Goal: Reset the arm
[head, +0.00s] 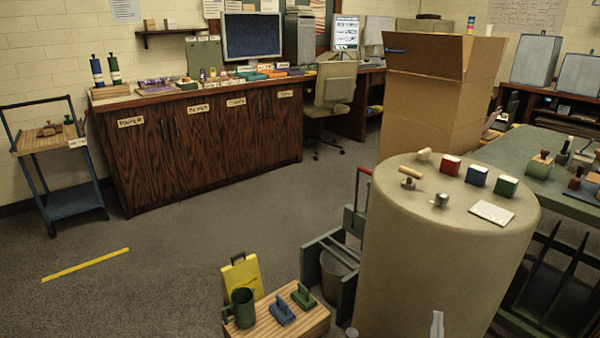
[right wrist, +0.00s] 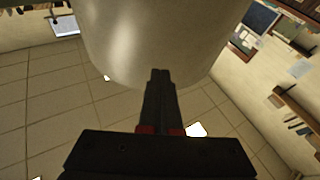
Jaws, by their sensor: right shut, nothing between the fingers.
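My right gripper (head: 437,324) shows only as a small pale tip at the bottom edge of the head view, in front of a large beige drum (head: 410,270). In the right wrist view my right gripper (right wrist: 160,75) is shut, its dark fingers together with nothing between them. A big pale rounded surface (right wrist: 150,35), which looks like the drum, fills the top of that view beyond the fingertips. I cannot tell whether they touch. My left gripper is not in view.
A green table (head: 500,150) is at right.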

